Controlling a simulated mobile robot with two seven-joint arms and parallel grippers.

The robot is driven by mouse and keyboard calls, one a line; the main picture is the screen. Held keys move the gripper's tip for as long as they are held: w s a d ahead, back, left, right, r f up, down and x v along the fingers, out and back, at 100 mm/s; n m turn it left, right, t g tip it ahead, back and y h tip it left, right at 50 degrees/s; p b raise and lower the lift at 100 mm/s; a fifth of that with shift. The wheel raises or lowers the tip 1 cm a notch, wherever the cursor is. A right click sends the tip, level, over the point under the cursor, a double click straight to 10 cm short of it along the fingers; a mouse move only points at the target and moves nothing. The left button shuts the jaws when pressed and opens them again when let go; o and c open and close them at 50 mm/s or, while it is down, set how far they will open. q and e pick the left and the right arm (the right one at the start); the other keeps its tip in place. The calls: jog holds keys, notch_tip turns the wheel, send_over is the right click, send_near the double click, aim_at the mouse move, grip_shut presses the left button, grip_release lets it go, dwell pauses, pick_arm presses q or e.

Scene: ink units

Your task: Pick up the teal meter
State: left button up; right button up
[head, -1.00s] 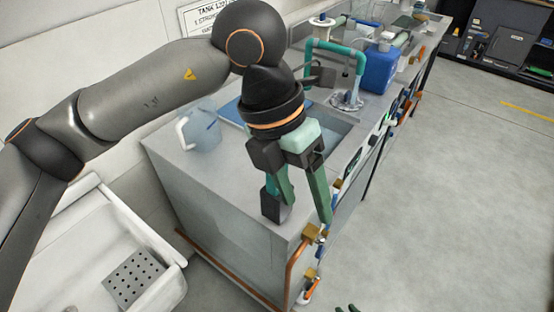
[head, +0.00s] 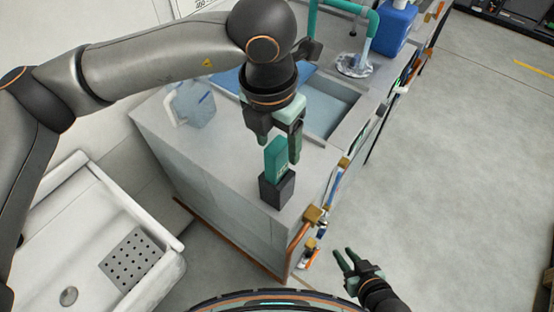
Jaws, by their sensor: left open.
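The teal meter (head: 276,158) stands upright in a dark grey block-like holder (head: 277,190) near the front corner of the grey counter. My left gripper (head: 279,147) is open and points down at the meter's upper part. One green finger shows just right of the meter and the other at its upper left. I cannot tell whether the fingers straddle the meter or touch it. My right gripper (head: 352,262) is open and empty, low over the floor to the right of the counter.
A clear jug (head: 190,104) stands at the counter's left. A sink basin (head: 328,104) lies behind the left gripper, with a teal pipe (head: 348,8) and blue container (head: 393,30) beyond. Pipes and brass fittings (head: 314,214) line the counter's front edge. A white sink (head: 95,190) is at left.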

aim_at(277, 174)
pick_arm(q)
jog(key=f, duration=0.3)
jog(key=f+p, duration=0.1)
jog(key=f, duration=0.1)
jog(key=shift+w+d, duration=0.1)
jog(key=shift+w, duration=0.25)
jog(key=shift+r, duration=0.1)
grip_shut()
